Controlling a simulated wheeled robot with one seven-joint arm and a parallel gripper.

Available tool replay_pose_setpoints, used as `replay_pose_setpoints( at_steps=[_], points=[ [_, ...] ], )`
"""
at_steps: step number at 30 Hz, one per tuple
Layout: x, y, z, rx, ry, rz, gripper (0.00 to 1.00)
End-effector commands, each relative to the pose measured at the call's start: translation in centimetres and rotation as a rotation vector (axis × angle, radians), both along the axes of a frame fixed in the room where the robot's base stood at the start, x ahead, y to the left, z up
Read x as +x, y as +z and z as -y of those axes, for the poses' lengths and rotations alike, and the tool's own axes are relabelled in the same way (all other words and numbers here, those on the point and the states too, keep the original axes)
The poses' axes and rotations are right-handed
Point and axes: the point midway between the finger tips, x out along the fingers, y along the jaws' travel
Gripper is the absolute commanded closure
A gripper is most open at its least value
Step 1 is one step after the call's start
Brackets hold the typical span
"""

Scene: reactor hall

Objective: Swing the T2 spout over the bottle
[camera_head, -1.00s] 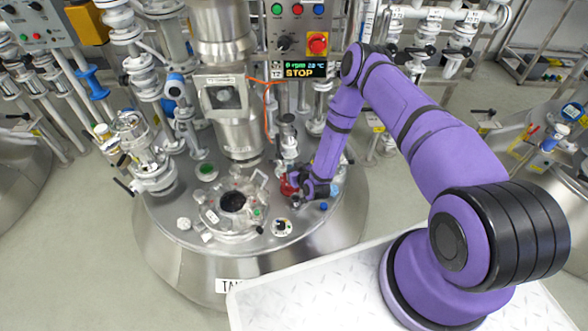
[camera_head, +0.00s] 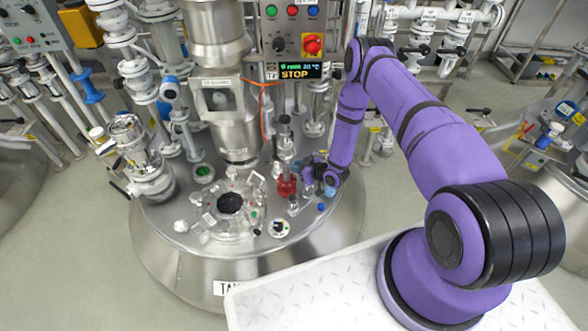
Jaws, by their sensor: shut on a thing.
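My gripper (camera_head: 309,172) is at the right side of the tank top, at the end of the purple arm. It is shut on a small part, which I take to be the T2 spout; the fingers and wrist largely hide it. A small container with red contents (camera_head: 287,187), probably the bottle, stands left of my gripper, below an upright metal fitting (camera_head: 285,155). I cannot tell whether the spout's outlet is over it.
The steel tank top (camera_head: 190,237) carries a round open port (camera_head: 230,204) with clamps. A tall central column (camera_head: 238,135) and a control panel (camera_head: 299,30) stand behind. A small light-blue item (camera_head: 330,191) is close to my wrist.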

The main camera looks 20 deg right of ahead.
Motion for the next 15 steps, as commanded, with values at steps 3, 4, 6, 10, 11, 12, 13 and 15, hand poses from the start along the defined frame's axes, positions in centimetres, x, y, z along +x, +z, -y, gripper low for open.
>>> replay_pose_setpoints(
  at_steps=[3, 4, 6, 10, 11, 12, 13, 15],
  points=[
    [0.5, 0.0, 0.9, -0.003, 0.108, 0.003, 1.0],
    [0.6, 0.0, 1.0, -0.002, 0.136, 0.002, 1.0],
    [0.8, 0.0, 1.4, -0.002, 0.2, 0.003, 1.0],
    [1.3, 0.0, 1.9, -0.003, 0.312, 0.002, 1.0],
    [1.4, 0.0, 2.0, -0.002, 0.336, 0.002, 1.0],
    [1.6, 0.0, 2.2, -0.003, 0.366, 0.002, 1.0],
    [1.7, 0.0, 2.3, -0.003, 0.388, 0.002, 1.0],
    [1.9, 0.0, 2.5, -0.002, 0.435, 0.001, 1.0]
  ],
)
